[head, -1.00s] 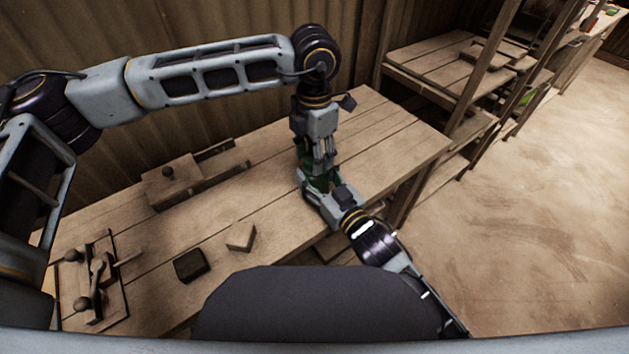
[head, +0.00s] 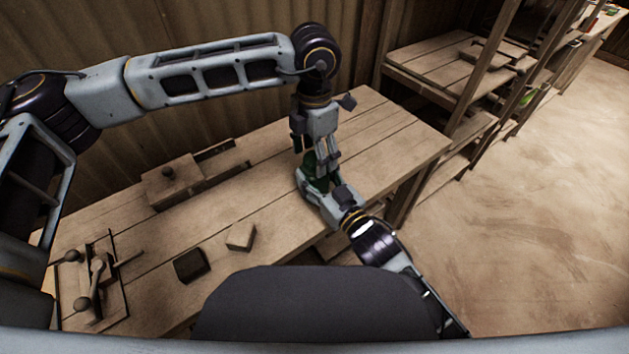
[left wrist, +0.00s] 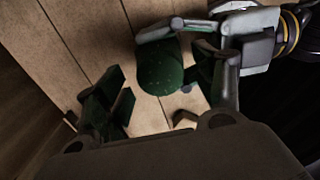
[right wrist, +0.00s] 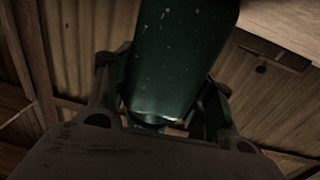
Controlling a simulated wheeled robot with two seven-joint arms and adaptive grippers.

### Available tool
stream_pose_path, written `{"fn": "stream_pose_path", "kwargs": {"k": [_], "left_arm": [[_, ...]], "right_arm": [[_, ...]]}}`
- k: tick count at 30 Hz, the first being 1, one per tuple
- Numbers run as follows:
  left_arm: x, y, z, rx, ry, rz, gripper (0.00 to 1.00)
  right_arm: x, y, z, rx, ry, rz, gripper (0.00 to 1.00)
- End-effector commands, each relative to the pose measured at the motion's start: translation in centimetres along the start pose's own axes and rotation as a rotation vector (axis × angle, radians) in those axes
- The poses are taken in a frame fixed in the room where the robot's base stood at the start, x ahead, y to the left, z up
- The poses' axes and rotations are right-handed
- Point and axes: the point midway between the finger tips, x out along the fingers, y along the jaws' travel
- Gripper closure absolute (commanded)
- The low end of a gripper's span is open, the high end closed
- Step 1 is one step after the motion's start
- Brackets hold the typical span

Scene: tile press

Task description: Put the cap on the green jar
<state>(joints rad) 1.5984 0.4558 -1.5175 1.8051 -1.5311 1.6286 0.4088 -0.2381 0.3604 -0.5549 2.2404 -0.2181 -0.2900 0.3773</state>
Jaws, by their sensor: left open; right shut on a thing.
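The green jar (head: 309,160) stands upright over the far right part of the table, partly hidden by both grippers. My right gripper (head: 321,188) is shut on it from the near side. In the right wrist view the speckled dark green jar (right wrist: 180,50) fills the space between the fingers. My left gripper (head: 316,148) points down from above, open, its fingers apart around the jar's top. In the left wrist view the rounded green top (left wrist: 160,68) lies between the spread fingers. I cannot make out a separate cap or tell whether it is seated.
A wooden block (head: 240,237) and a dark block (head: 190,264) lie on the table (head: 270,190). A lever device (head: 95,280) stands at the left, and a knobbed wooden box (head: 172,183) at the back. Shelves (head: 440,65) stand at the right. The table's right end is clear.

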Motion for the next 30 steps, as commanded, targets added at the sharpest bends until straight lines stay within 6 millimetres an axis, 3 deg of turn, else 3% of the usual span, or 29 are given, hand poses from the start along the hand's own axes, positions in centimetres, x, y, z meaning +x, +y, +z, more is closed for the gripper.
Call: {"fn": "stream_pose_path", "kwargs": {"k": [8,21,30], "left_arm": [[-2.1,0.0,0.1,0.0,-0.002,0.002,0.31],[-8.5,0.0,0.1,0.0,-0.002,0.001,0.31],[-11.4,0.0,0.0,0.0,0.0,0.0,0.31]], "right_arm": [[0.0,0.0,0.0,0.0,0.001,0.0,1.0],[0.0,0.0,0.0,0.0,0.0,0.0,1.0],[0.0,0.0,0.0,0.0,0.001,0.0,1.0]]}}
